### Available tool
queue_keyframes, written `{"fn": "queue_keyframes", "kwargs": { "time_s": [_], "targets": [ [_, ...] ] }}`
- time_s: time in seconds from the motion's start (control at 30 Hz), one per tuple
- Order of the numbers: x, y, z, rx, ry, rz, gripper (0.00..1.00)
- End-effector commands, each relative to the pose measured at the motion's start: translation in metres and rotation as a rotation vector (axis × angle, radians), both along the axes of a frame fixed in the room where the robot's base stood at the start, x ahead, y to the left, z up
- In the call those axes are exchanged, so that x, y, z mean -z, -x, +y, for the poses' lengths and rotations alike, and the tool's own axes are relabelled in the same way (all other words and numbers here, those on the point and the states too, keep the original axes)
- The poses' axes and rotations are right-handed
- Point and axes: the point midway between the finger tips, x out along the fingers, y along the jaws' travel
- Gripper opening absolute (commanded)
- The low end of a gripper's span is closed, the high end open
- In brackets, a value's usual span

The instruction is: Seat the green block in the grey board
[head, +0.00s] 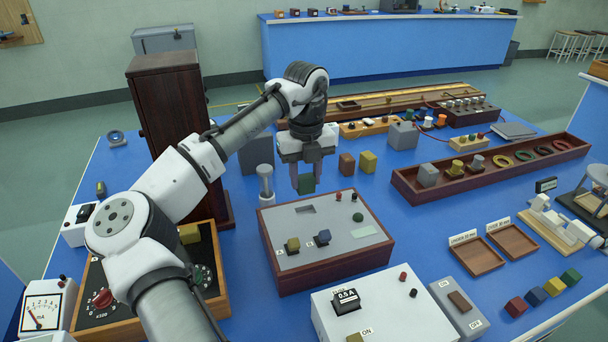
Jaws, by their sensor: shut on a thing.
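My gripper (306,180) points down above the back edge of the grey board and is shut on the green block (306,184). The block hangs between the two fingers, over or just behind the board's back edge; its exact height is hard to tell. The grey board (345,236) is the top of a brown wooden box on the blue table.
A tall dark wooden cabinet (172,120) rises at the left. A white box (385,310) sits in front. Blue table shows free right of the board.

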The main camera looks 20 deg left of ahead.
Motion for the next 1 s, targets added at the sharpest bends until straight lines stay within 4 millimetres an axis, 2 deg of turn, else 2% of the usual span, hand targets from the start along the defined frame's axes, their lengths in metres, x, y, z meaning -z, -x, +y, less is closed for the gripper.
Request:
{"fn": "queue_keyframes", "kwargs": {
  "time_s": [1.0],
  "targets": [
    [0.049,0.000,0.000,0.000,0.001,0.000,0.13]
  ]
}}
